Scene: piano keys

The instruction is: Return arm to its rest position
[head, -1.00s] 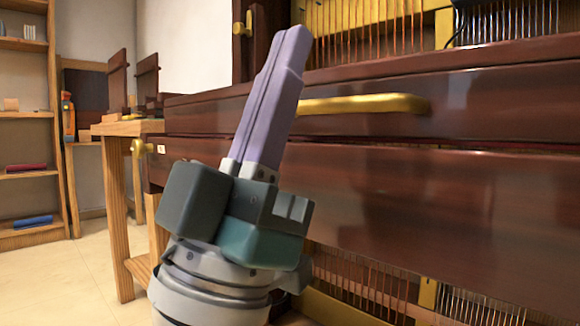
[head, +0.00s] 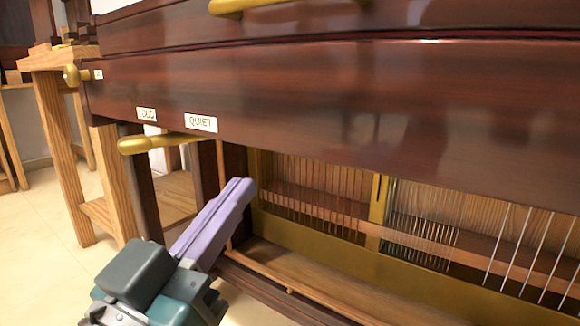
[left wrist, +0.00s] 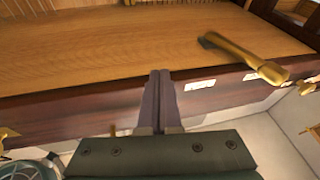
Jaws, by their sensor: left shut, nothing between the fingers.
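My left gripper (head: 243,187) is low in the head view, its purple fingers shut together and empty. It points up and to the right, in front of the open lower part of the piano (head: 330,110). In the left wrist view the gripper (left wrist: 160,75) points at a wooden panel and the dark red piano edge. I see no object between the fingers. I cannot tell whether the fingertips touch the piano. My right gripper is not in view.
A brass lever (head: 158,143) sticks out beside the "QUIET" label (head: 201,123); a brass lever also shows in the left wrist view (left wrist: 245,60). A brass handle (head: 262,5) is at the top. A wooden table (head: 62,110) stands at left, with open floor (head: 40,230) before it.

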